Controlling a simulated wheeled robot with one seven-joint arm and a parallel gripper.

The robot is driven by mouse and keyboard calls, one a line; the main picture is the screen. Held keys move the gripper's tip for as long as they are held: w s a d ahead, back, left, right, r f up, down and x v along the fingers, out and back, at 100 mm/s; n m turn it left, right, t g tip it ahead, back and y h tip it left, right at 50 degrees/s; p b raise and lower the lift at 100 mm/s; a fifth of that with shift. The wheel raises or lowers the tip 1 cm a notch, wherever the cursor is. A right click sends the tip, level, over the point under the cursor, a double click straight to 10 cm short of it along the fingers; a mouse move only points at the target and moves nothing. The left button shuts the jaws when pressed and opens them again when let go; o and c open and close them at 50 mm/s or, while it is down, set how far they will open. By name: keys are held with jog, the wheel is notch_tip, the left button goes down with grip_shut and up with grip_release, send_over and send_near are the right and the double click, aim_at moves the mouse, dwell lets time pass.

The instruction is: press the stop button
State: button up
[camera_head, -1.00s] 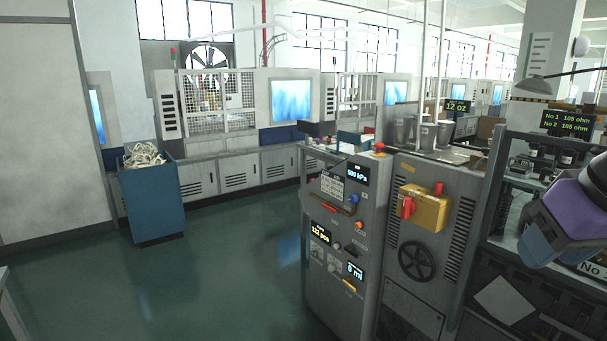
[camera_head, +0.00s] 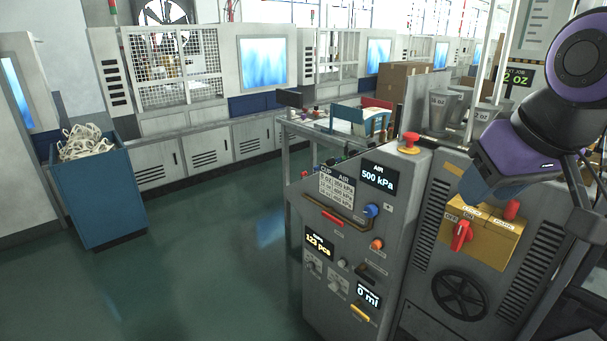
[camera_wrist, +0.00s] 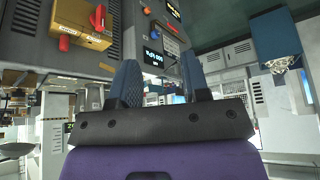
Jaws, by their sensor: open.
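A red mushroom-shaped button (camera_head: 409,140) on a yellow base sits on top of the grey control cabinet (camera_head: 395,225). A second red knob (camera_head: 511,209) stands on the yellow box (camera_head: 485,240) on the cabinet's side, beside a red rotary handle (camera_head: 461,235). I cannot read which one is marked stop. My gripper (camera_head: 480,190) is in the air in front of the cabinet's side, right of the mushroom button and apart from it. In the wrist view its blue fingers (camera_wrist: 159,75) are spread and empty. The yellow box shows there too (camera_wrist: 80,28).
The cabinet front carries a blue knob (camera_head: 371,211), an orange button (camera_head: 376,244) and lit displays. A handwheel (camera_head: 460,295) is on its side. A blue bin (camera_head: 98,200) stands at the left. The green floor (camera_head: 215,270) between them is clear.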

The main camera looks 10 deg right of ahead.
jog(key=shift+w, duration=0.35)
